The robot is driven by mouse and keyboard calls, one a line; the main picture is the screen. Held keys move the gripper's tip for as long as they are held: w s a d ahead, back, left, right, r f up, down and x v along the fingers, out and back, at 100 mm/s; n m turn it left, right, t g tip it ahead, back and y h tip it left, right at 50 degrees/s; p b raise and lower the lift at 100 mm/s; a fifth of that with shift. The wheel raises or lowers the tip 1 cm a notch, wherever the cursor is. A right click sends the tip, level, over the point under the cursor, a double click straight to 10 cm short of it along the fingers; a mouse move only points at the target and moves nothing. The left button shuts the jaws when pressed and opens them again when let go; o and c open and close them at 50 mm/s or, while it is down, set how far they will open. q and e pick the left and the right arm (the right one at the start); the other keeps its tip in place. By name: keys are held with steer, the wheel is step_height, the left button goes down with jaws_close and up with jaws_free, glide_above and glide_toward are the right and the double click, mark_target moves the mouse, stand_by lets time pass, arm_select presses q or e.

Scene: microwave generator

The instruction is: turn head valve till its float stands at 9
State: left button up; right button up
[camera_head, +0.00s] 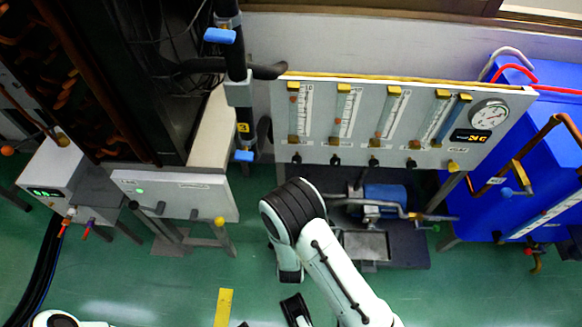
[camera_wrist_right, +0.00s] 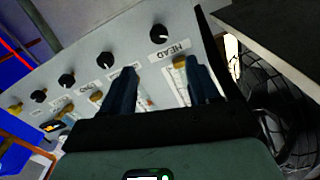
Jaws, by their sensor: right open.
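The head valve is a black knob (camera_wrist_right: 161,34) above the HEAD label in the right wrist view, where the panel appears upside down. It matches the leftmost knob (camera_head: 297,158) under the grey flowmeter panel (camera_head: 320,144) in the head view. Its tube (camera_head: 302,112) stands above that knob; I cannot read its float against the scale. My right gripper (camera_wrist_right: 161,70) is open, with nothing between its dark fingers. The fingers frame the panel area near the HEAD label, apart from the knob. My left gripper is not in view.
Several similar black knobs (camera_wrist_right: 104,59) line the panel beside the head valve. A dark pipe (camera_head: 238,70) with blue handles stands left of the panel. A blue motor (camera_head: 386,197) is below it, and a blue cabinet (camera_head: 520,150) is right.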

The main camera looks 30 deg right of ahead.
mark_target(297, 162)
steer(key=b+x, duration=0.1)
steer(key=x, duration=1)
steer(key=shift+w+d, duration=0.15)
steer(key=shift+w, duration=0.2)
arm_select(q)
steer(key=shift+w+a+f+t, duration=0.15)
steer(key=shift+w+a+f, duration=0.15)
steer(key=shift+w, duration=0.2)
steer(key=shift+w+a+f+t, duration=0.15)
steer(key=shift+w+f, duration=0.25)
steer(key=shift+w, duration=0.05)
arm_select(e)
steer(key=c, duration=1.1)
steer(key=shift+o, duration=0.3)
steer(key=shift+n, duration=0.7)
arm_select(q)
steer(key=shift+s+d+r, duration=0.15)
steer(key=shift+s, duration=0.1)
arm_select(e)
steer(key=o, duration=1)
steer(key=shift+o, duration=0.2)
